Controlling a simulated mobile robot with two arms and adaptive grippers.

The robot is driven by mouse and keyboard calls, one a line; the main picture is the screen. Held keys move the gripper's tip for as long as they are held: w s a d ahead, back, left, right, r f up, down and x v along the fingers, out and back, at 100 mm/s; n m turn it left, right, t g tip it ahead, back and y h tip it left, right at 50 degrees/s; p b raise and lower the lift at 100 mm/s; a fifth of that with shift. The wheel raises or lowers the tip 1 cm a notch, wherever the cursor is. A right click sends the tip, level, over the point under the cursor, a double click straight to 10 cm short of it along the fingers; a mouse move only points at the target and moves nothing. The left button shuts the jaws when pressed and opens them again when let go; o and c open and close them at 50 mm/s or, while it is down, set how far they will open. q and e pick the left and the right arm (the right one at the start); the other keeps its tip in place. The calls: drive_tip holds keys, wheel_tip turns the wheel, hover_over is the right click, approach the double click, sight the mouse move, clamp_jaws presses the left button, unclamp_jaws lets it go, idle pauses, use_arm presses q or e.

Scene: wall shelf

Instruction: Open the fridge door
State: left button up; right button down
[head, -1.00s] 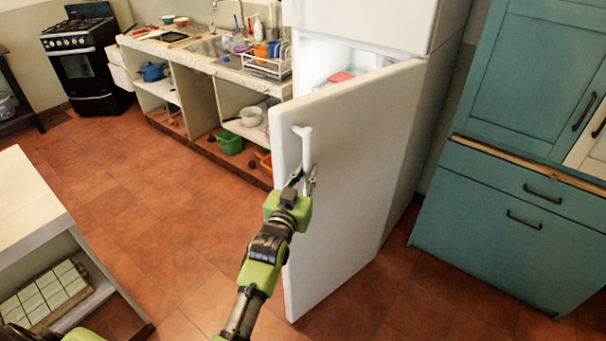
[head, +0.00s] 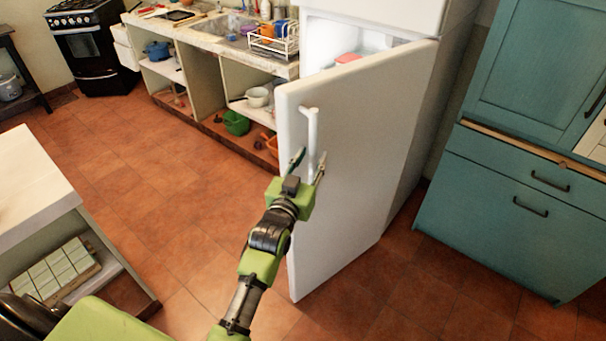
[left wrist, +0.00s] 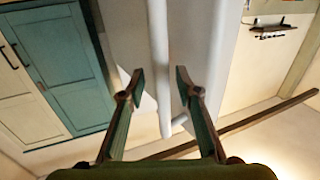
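The white fridge door (head: 355,150) stands ajar, and part of the lit interior (head: 350,50) shows above its top edge. A white vertical handle (head: 312,130) runs along the door near its free left edge. My left gripper (head: 308,166) is at the lower part of the handle, with its fingers spread to either side. In the left wrist view the handle (left wrist: 158,60) passes between the open fingertips (left wrist: 160,82), with a visible gap on both sides. My right gripper is not in view.
A white-topped counter (head: 35,185) stands at the left. Teal cabinets (head: 500,215) stand right of the fridge. A sink counter (head: 195,40) and a black stove (head: 88,45) are at the back. The tiled floor (head: 150,185) left of the door is clear.

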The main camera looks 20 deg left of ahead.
use_arm(q)
drive_tip(key=s, duration=0.9)
drive_tip(key=shift+s+d, duration=0.25)
drive_tip(key=shift+s, duration=0.1)
drive_tip(key=shift+r, duration=0.1)
